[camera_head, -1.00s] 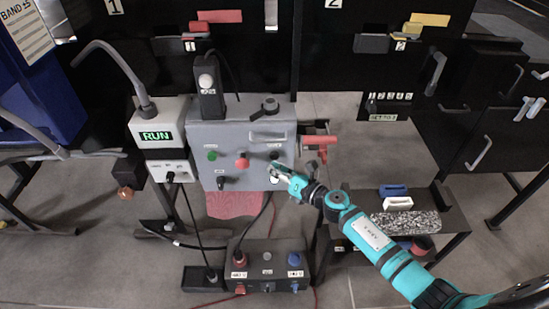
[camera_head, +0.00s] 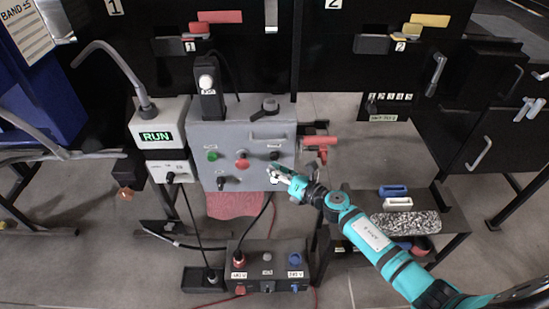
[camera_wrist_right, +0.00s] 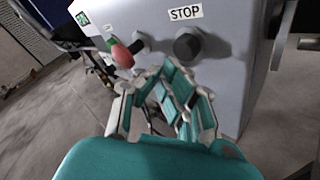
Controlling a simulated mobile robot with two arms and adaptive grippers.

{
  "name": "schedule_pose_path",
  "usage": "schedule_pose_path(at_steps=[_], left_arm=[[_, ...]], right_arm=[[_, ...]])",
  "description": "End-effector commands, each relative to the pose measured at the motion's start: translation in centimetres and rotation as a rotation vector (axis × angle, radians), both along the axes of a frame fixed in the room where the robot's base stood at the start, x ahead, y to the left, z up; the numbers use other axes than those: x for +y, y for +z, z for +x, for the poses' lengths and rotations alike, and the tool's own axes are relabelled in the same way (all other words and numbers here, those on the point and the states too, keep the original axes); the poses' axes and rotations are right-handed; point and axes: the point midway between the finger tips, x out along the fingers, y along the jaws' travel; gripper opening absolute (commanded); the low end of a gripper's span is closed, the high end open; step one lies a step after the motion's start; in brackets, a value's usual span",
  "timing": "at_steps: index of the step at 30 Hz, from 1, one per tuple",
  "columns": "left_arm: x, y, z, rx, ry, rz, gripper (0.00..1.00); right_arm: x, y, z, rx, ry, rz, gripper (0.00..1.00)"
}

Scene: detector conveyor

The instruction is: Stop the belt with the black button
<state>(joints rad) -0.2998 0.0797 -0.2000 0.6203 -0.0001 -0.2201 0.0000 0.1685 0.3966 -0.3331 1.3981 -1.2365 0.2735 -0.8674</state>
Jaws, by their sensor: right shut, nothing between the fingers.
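The grey control box (camera_head: 225,135) stands in the middle of the head view. The black button (camera_head: 274,155) is on the right of its front face. In the right wrist view the black button (camera_wrist_right: 187,46) sits under a STOP label (camera_wrist_right: 186,13). My right gripper (camera_head: 272,172) is shut and empty, just below the black button in the head view. In the wrist view my right gripper (camera_wrist_right: 165,75) shows its fingertips a little below and left of the button; I cannot tell whether they touch the panel. A screen (camera_head: 156,136) reads RUN. My left gripper is out of view.
A red button (camera_head: 241,163) and a green button (camera_head: 212,156) lie left of the black one. A black knob (camera_head: 225,182) is below them. A red-handled tool (camera_head: 320,141) sticks out at the box's right side. A low socket box (camera_head: 268,262) stands on the floor.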

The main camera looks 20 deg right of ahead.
Motion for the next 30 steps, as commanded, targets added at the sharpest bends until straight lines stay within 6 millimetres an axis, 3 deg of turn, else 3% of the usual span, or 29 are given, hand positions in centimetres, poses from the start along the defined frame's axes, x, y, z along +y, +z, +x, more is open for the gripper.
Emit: schedule_pose_path(at_steps=[30], left_arm=[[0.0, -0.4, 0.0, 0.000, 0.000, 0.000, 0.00]], right_arm=[[-0.3, 0.0, 1.0, 0.000, 0.000, 0.000, 0.00]])
